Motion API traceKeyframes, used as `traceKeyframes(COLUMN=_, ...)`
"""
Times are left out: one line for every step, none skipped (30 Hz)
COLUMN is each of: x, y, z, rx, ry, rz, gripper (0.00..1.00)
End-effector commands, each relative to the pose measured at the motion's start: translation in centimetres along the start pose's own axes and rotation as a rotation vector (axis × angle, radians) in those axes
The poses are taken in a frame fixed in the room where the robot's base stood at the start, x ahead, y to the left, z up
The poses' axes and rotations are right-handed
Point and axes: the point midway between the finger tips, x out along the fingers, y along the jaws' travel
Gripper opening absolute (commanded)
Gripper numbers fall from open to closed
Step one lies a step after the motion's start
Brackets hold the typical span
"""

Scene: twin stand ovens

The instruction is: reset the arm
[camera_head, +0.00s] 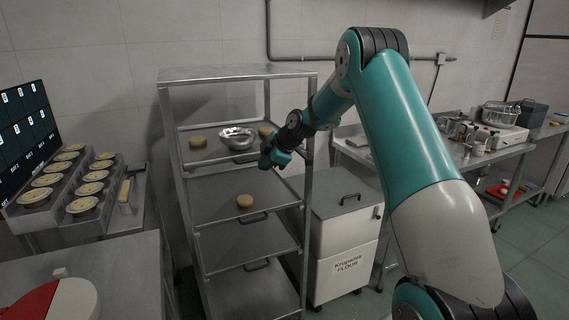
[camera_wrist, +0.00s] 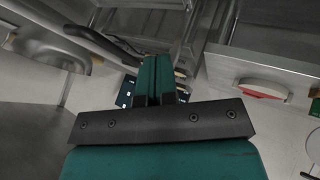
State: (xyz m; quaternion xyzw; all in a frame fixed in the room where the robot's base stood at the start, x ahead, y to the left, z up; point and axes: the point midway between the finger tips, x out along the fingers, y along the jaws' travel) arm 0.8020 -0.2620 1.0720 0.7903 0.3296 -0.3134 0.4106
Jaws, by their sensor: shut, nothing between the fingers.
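My arm is stretched out to the left in the head view. My gripper (camera_head: 268,158) hangs in front of the right side of the metal shelf rack (camera_head: 250,72), near its upper shelves. In the wrist view my gripper (camera_wrist: 155,62) shows its two green fingers together, shut with nothing between them. A metal bowl (camera_head: 237,138) and two round tan items, one to its left (camera_head: 198,141) and one to its right (camera_head: 266,131), stand on an upper shelf.
A flour bin (camera_head: 345,245) stands right of the rack. A steel counter (camera_head: 125,275) with a red and white object (camera_head: 60,302) is at lower left, near a tiered stand of filled dishes (camera_head: 75,185). A worktable (camera_head: 455,150) with equipment is at right.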

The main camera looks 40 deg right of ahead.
Motion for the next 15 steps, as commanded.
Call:
traceKeyframes(x=-1.2, y=0.0, z=0.1, rx=-0.001, ry=-0.001, rz=0.004, gripper=0.00)
traceKeyframes(x=-1.9, y=0.0, z=0.1, rx=-0.001, ry=-0.001, rz=0.005, gripper=0.00)
traceKeyframes(x=-2.8, y=-0.1, z=0.1, rx=-0.001, ry=-0.001, rz=0.003, gripper=0.00)
traceKeyframes(x=-3.5, y=-0.1, z=0.1, rx=-0.001, ry=0.000, rz=0.003, gripper=0.00)
traceKeyframes(x=-4.1, y=0.0, z=0.1, rx=-0.001, ry=-0.001, rz=0.002, gripper=0.00)
traceKeyframes(x=-4.8, y=0.0, z=0.1, rx=-0.001, ry=-0.001, rz=0.002, gripper=0.00)
traceKeyframes(x=-5.4, y=0.0, z=0.0, rx=-0.002, ry=-0.001, rz=0.002, gripper=0.00)
traceKeyframes(x=-5.8, y=0.0, z=0.0, rx=-0.002, ry=0.000, rz=0.001, gripper=0.00)
traceKeyframes(x=-6.4, y=0.0, z=0.0, rx=-0.001, ry=0.000, rz=0.000, gripper=0.00)
traceKeyframes(x=-6.7, y=0.0, z=0.0, rx=-0.001, ry=0.000, rz=0.001, gripper=0.00)
traceKeyframes(x=-7.0, y=0.0, z=0.0, rx=-0.001, ry=0.000, rz=0.000, gripper=0.00)
traceKeyframes(x=-7.3, y=0.0, z=0.0, rx=-0.001, ry=0.000, rz=-0.002, gripper=0.00)
traceKeyframes(x=-7.5, y=0.0, z=-0.1, rx=-0.001, ry=0.000, rz=-0.002, gripper=0.00)
traceKeyframes(x=-7.6, y=0.0, z=-0.1, rx=-0.001, ry=0.000, rz=-0.003, gripper=0.00)
traceKeyframes(x=-7.8, y=0.0, z=-0.1, rx=-0.001, ry=0.000, rz=-0.003, gripper=0.00)
